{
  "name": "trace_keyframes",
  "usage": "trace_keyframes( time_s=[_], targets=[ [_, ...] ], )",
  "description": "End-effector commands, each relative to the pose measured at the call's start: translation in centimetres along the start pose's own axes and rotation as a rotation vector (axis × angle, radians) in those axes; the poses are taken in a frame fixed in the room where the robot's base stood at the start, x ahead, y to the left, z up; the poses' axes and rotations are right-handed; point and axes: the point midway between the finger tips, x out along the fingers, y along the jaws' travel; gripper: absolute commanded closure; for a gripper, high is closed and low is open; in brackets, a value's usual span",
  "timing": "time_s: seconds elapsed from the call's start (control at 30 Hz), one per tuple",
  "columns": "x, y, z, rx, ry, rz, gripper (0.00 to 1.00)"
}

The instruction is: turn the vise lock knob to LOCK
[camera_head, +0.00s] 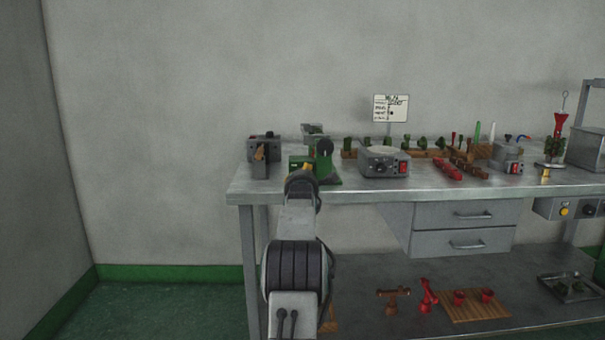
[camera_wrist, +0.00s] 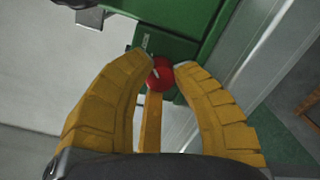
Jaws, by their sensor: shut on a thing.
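The vise lock knob (camera_wrist: 160,73) is a round red knob with a pale mark, on the front of a green vise body (camera_wrist: 165,22) in the wrist view. A small dark label plate (camera_wrist: 146,41) sits beside it; its text is too small to read. My gripper (camera_wrist: 164,65) has yellow fingers, one on each side of the knob, closed on it. In the head view, the green vise (camera_head: 328,168) stands near the left end of the bench. There my arm hides the knob and most of my gripper (camera_head: 306,168).
The vise stands on a metal workbench (camera_head: 350,193). A dark device (camera_head: 262,150) is at its left and a grey box with a red switch (camera_head: 384,162) at its right. Several small tools and green pieces stand farther right. A lower shelf (camera_head: 400,310) holds red items.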

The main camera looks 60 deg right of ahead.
Motion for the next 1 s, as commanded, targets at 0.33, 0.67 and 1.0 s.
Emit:
trace_keyframes(
  time_s=[0.33,0.67,1.0],
  targets=[
    [-0.02,0.29,0.2,0.037,-0.004,0.006,1.0],
    [-0.01,0.18,0.12,0.036,-0.002,0.003,0.5],
    [0.0,-0.01,0.0,0.035,0.001,-0.001,0.48]
  ],
)
